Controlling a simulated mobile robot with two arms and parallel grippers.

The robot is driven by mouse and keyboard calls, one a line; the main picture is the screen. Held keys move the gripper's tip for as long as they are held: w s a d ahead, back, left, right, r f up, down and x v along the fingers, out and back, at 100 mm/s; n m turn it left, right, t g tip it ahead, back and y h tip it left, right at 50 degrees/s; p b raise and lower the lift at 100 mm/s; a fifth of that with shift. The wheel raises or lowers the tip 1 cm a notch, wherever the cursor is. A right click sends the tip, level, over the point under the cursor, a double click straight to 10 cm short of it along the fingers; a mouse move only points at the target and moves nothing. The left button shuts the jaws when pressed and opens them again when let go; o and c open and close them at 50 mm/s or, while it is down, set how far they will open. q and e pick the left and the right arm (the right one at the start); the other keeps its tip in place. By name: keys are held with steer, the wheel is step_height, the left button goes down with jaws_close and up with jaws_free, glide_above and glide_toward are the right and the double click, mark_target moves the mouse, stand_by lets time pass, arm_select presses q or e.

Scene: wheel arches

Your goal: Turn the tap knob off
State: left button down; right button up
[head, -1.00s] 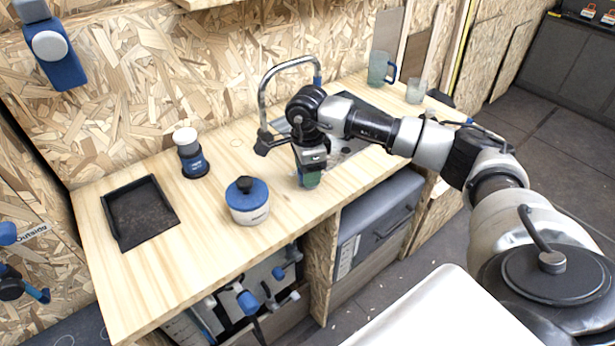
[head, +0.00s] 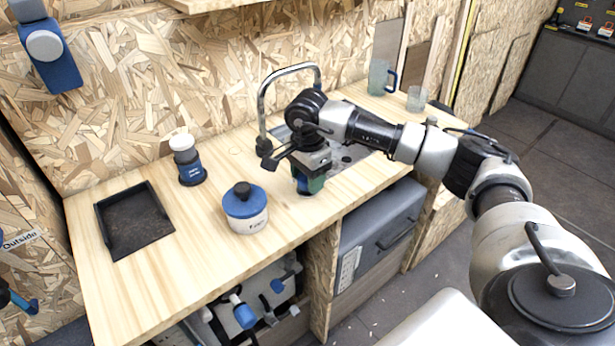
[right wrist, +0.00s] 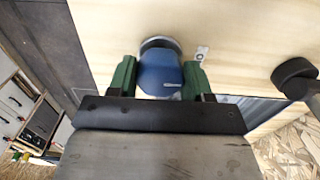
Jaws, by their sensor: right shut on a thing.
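The tap knob (right wrist: 160,72) is blue with a round grey base and stands on the wooden counter, in front of the sink. My right gripper (right wrist: 158,76) points down with its green fingers on either side of the knob, shut on it. In the head view the right gripper (head: 309,184) hides most of the knob; a bit of blue shows between its fingers. The curved metal tap spout (head: 262,112) rises behind the gripper. Whether water runs cannot be told. My left gripper is not in view.
A white pot with a blue lid (head: 246,210), a blue jar with a white top (head: 187,160) and a black tray (head: 133,220) stand left on the counter (head: 205,245). A mug (head: 378,76) and a glass (head: 416,98) stand at the back right.

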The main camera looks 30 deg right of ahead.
steer(key=shift+r, duration=0.15)
steer(key=o, duration=0.9)
step_height(320, 180, up, 11)
steer(key=shift+f+b, duration=0.2)
steer(key=shift+b, duration=0.3)
